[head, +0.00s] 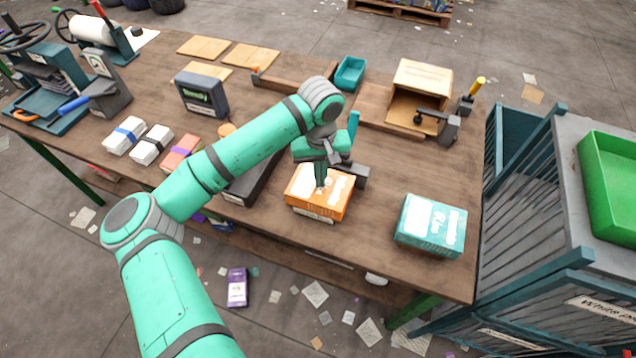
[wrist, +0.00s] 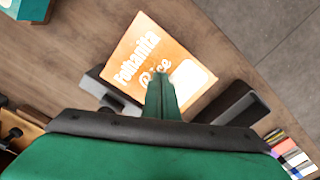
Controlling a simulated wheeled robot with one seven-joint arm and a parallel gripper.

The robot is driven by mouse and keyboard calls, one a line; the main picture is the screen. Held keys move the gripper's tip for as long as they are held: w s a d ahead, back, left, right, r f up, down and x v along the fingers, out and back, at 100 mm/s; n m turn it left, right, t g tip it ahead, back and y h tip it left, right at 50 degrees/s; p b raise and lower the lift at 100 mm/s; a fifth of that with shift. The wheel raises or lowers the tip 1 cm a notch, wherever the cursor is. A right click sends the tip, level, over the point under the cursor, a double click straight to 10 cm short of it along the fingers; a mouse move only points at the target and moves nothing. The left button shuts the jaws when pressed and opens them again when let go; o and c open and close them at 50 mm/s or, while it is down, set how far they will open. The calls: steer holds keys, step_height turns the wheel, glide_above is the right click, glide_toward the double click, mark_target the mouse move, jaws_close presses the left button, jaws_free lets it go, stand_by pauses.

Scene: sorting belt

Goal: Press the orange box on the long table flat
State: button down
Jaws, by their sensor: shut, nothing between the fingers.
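The orange box (head: 318,194) stands on the long table (head: 375,255), near its front edge. It looks unflattened, with white label patches on its top. In the wrist view the orange box (wrist: 150,55) shows printed lettering and lies under my fingers. My gripper (head: 320,183) points down over the box top, its fingers together and empty. The shut fingers also show in the wrist view (wrist: 162,98), covering part of the box. The fingertips look at or just above the top face; I cannot tell whether they touch it.
A teal box (head: 430,226) stands to the right of the orange box. A dark tray (head: 245,182) lies to the left, partly behind my arm. An open cardboard box (head: 420,85) stands at the back right. Slatted bins (head: 535,200) stand beyond the table's right end.

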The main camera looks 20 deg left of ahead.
mark_target(321, 190)
steer(key=shift+f, duration=0.15)
steer(key=shift+w+d+f, duration=0.1)
steer(key=shift+f, duration=0.2)
steer(key=shift+f, duration=0.1)
steer(key=shift+a+f, duration=0.15)
steer(key=shift+a, duration=0.05)
steer(key=shift+d+f, duration=0.25)
steer(key=shift+d, duration=0.1)
steer(key=shift+s+a+f, duration=0.2)
